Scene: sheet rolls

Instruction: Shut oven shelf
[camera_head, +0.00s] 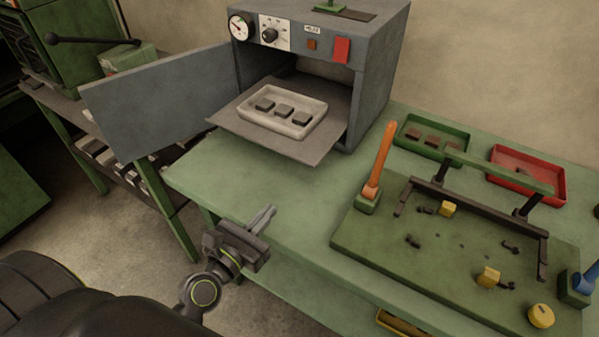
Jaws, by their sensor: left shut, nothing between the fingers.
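A grey oven (375,75) stands on the back of the green bench. Its door (160,100) is swung wide open to the left. The oven shelf (310,152) is pulled out and juts past the opening toward me. On it sits a pale tray (283,124) holding 3 dark blocks (284,111). My left gripper (268,213) is shut and empty, at the bench's front left edge, below and apart from the shelf. My right gripper is not in view.
A green fixture board (450,270) with an upright orange handle (382,150) fills the bench's right side. A green tray (433,135) and a red tray (528,174) lie behind it. The bench (235,178) is clear between the shelf and my left gripper.

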